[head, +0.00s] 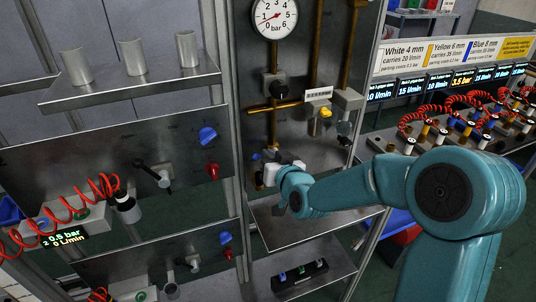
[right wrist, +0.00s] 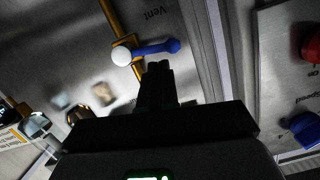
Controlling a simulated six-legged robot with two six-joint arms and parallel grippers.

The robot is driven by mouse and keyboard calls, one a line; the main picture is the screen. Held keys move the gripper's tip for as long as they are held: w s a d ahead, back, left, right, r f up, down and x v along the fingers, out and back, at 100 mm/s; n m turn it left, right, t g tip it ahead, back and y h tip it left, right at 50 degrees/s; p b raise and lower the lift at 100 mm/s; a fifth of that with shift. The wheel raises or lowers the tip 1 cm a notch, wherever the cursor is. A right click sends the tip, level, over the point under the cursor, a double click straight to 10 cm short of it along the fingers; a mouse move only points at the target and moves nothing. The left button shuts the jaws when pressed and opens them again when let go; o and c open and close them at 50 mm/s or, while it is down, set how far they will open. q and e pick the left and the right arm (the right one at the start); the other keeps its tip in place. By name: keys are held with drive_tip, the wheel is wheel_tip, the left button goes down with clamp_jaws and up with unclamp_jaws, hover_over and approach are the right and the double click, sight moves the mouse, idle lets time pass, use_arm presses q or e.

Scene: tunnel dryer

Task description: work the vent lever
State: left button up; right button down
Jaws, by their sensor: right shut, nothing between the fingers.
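The vent lever (right wrist: 160,47) is a blue handle with a white round hub, mounted on a brass pipe beside the word "Vent" in the right wrist view. It points to the right there. My right gripper (right wrist: 158,68) is shut and empty, with its dark fingertips just below the handle in that view. I cannot tell whether they touch it. In the head view my right gripper (head: 272,172) is at the lower part of the gauge panel, and the lever is mostly hidden by it. My left gripper is not in view.
A pressure gauge (head: 274,17) tops the panel, with brass pipes, a black knob and a yellow knob (head: 326,112) below. A metal shelf (head: 300,225) lies under my right gripper. Panels with blue and red knobs (head: 207,134) stand at left. A rack with red coiled hoses is at right.

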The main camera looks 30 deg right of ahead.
drive_tip(key=shift+w+f, duration=0.25)
drive_tip(key=shift+f, duration=0.15)
drive_tip(key=b, duration=0.2)
drive_tip(key=f+n+b, duration=0.1)
drive_tip(key=b, duration=0.1)
drive_tip(key=shift+w+a+f, duration=0.15)
drive_tip(key=shift+a+f, duration=0.1)
drive_tip(key=shift+r, duration=0.1)
